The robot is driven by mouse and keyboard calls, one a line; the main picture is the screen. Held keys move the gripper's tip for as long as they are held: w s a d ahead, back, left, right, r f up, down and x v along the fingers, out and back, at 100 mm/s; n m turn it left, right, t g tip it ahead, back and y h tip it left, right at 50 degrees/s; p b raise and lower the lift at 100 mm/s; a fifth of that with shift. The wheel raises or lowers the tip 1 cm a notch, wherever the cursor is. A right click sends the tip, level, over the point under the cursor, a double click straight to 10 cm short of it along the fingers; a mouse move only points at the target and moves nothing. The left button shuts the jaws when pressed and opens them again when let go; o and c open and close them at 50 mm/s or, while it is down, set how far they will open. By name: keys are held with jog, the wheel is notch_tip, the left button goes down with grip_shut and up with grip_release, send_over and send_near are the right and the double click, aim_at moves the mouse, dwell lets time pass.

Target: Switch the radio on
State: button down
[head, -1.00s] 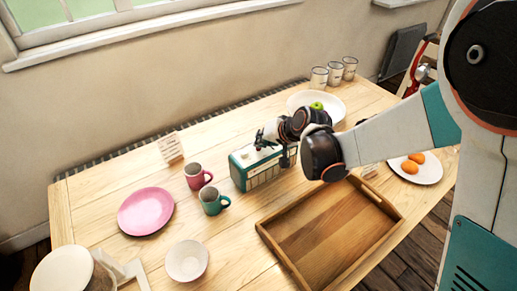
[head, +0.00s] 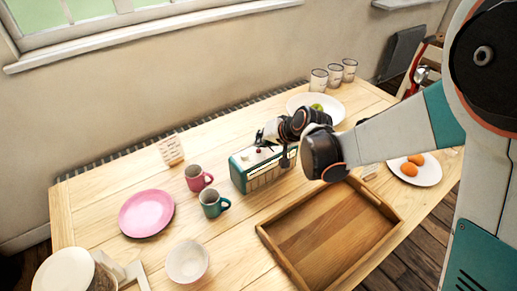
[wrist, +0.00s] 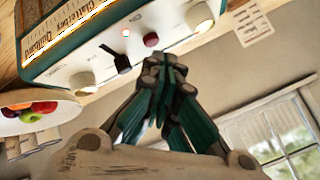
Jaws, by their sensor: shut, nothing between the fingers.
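The teal and cream radio (head: 264,174) stands on the table in the head view. In the wrist view, its cream control panel (wrist: 75,52) has cream knobs (wrist: 200,17), a black lever (wrist: 118,58), a dark red button (wrist: 151,40) and a small glowing lamp (wrist: 126,33). The lettered dial (wrist: 45,28) looks bright and lit. My gripper (wrist: 165,62) is shut and empty, its tips by the panel near the lever and red button. I cannot tell whether they touch it. In the head view, my gripper (head: 262,140) is above the radio's top, partly covering it.
A teal mug (head: 210,204) and a pink mug (head: 194,178) stand left of the radio. A wooden tray (head: 265,238) lies in front. A white bowl (head: 335,107) with fruit stands behind my wrist. Further left are a pink plate (head: 146,212) and a small bowl (head: 187,262).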

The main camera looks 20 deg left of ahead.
aim_at(261, 151)
notch_tip(261, 151, up, 6)
jog(key=p, duration=0.3)
jog(key=shift+p, duration=0.4)
dwell(1.0)
